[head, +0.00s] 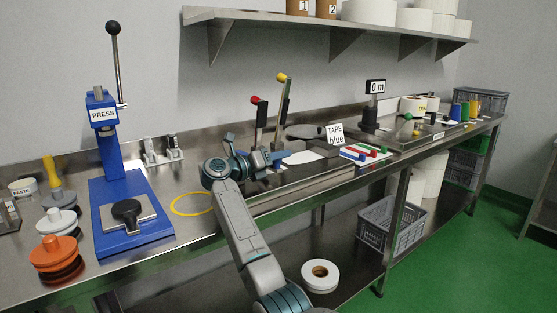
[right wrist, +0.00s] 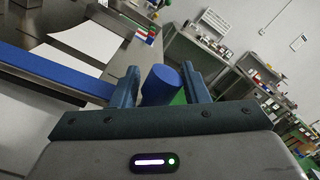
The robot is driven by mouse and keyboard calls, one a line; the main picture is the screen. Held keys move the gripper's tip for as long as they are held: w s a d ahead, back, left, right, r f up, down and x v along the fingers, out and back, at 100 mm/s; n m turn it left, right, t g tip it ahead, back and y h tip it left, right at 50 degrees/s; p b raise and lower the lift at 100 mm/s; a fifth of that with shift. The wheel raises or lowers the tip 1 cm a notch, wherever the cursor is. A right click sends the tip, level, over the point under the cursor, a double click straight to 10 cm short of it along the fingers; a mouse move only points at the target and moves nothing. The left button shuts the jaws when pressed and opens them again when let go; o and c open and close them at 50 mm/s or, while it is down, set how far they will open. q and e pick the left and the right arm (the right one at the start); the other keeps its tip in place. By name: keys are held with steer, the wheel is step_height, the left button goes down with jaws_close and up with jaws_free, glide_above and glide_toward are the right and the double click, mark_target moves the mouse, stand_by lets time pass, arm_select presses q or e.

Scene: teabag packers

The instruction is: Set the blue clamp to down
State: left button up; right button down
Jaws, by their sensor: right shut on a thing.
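My right gripper (head: 262,158) is low over the bench, in front of two upright levers, one with a red knob (head: 255,100) and one with a yellow knob (head: 281,77). In the right wrist view its two fingers (right wrist: 160,88) are shut on a blue cylindrical handle (right wrist: 162,84), which I take to be the blue clamp's handle. A long blue bar (right wrist: 50,70) lies to the left of the fingers there. In the head view my gripper and wrist hide most of the blue clamp, so its exact angle cannot be told. My left gripper is not in view.
A blue press (head: 104,150) stands on the bench at left, with orange (head: 55,250) and white knobbed pieces near it. A "TAPE blue" sign (head: 335,134) and a white board with coloured pieces (head: 362,154) are to the right. A yellow ring (head: 190,213) marks clear bench.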

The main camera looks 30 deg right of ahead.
steer(key=c, duration=1.1)
jaws_free()
steer(key=a, duration=0.6)
steer(key=a+b, duration=0.1)
steer(key=a, duration=0.2)
steer(key=shift+s+a, duration=0.4)
steer(key=shift+a, duration=0.5)
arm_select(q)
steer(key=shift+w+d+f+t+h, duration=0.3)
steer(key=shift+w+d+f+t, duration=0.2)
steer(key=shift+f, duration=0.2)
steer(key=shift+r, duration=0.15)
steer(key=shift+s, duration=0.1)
arm_select(e)
steer(key=shift+s, duration=0.1)
